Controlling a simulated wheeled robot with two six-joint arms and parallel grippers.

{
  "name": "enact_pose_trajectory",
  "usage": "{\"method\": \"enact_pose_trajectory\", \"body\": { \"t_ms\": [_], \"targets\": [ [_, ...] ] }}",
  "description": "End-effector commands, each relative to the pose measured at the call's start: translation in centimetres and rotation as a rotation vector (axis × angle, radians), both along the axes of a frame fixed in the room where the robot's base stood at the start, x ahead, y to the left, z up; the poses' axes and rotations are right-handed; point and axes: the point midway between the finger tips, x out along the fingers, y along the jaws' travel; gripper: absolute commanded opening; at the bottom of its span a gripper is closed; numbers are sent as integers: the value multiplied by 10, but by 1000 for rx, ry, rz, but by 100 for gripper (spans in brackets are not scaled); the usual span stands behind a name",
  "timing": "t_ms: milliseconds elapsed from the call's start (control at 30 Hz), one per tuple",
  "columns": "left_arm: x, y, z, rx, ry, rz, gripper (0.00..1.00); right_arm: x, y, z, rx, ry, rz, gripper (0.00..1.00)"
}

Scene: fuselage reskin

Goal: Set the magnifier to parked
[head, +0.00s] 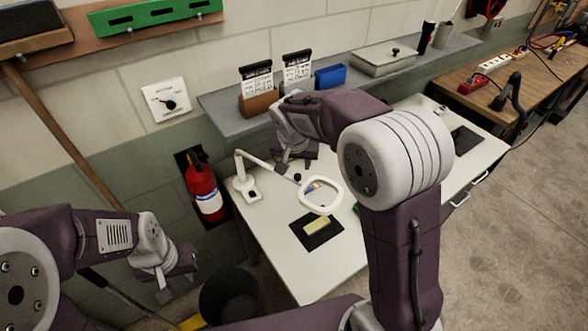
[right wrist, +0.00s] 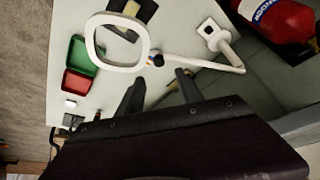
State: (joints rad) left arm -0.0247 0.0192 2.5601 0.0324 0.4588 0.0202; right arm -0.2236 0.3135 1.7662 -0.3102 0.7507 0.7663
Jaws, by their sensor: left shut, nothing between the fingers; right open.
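The magnifier is a white lamp on the white bench, with a square base, a jointed arm and a ring head (head: 321,211). Its ring (right wrist: 91,42) and arm (right wrist: 200,65) also show in the right wrist view. A small black knob (head: 298,178) sits where the arm meets the ring; it also shows in the right wrist view (right wrist: 157,60). My right gripper (head: 294,167) is open and empty near the arm and knob. Its two dark fingers (right wrist: 160,84) point toward the knob. My left gripper (head: 176,280) is shut and empty, left of the bench.
A black mat (head: 300,240) with a pale yellow block lies in front of the ring. Red (right wrist: 77,84) and green (right wrist: 77,50) bins are beside the ring. A grey shelf (head: 215,110) runs behind the bench. A fire extinguisher (head: 203,185) hangs left.

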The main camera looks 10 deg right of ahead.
Motion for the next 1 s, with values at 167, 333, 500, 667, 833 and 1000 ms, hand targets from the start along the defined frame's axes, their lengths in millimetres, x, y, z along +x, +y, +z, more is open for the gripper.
{"method": "enact_pose_trajectory", "body": {
  "t_ms": [167,333,500,667,833,1000],
  "targets": [
    [0,0,1,0,0,0,0,0,2,-3,0,2,6,43],
    [0,0,5,0,0,0,0,10,-3,-31,0,8,4,43],
    [0,0,9,0,0,0,0,22,-7,-63,0,5,6,43],
    [0,0,11,0,0,0,0,30,-9,-80,1,3,5,43],
    [0,0,11,0,0,0,0,32,-10,-85,1,1,6,43],
    [0,0,11,0,0,0,0,31,-10,-84,1,1,6,31]
  ]
}}
